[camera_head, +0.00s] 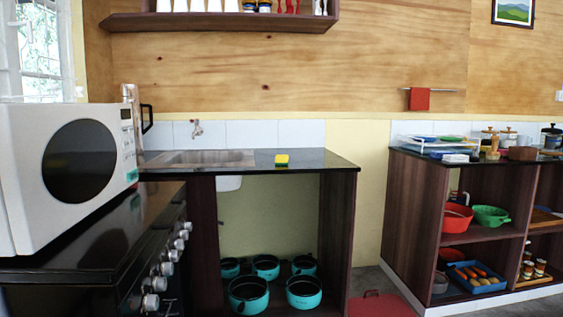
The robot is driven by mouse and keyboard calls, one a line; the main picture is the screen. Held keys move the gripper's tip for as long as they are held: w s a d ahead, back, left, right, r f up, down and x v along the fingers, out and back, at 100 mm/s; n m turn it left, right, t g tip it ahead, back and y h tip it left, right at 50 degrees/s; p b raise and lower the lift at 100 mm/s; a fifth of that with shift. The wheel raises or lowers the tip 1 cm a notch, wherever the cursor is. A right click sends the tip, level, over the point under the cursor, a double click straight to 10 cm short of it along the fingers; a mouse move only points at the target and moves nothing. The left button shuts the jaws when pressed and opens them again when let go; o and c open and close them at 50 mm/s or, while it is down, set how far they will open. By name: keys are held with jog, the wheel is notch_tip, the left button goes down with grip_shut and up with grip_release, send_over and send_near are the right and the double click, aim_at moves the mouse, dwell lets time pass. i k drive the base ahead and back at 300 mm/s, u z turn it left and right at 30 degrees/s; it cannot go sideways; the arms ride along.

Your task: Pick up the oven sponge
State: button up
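A small yellow and dark green sponge (282,160) lies on the black countertop (318,158), to the right of the metal sink (200,158). It is small in the head view, and nothing covers it. My gripper does not show in this view.
A black stove (100,235) with a white microwave (62,165) on it stands close at the left. Teal pots (248,293) sit on the floor under the counter. A shelf unit (430,215) with bowls and trays stands at the right. Floor shows between the counter and the shelf unit.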

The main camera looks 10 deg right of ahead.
aim_at(280, 160)
jog(key=z, duration=0.45)
jog(key=k, duration=1.1)
jog(key=z, duration=0.85)
jog(key=i, duration=3.05)
jog(key=u, duration=1.45)
jog(key=i, duration=0.95)
jog(key=u, duration=1.1)
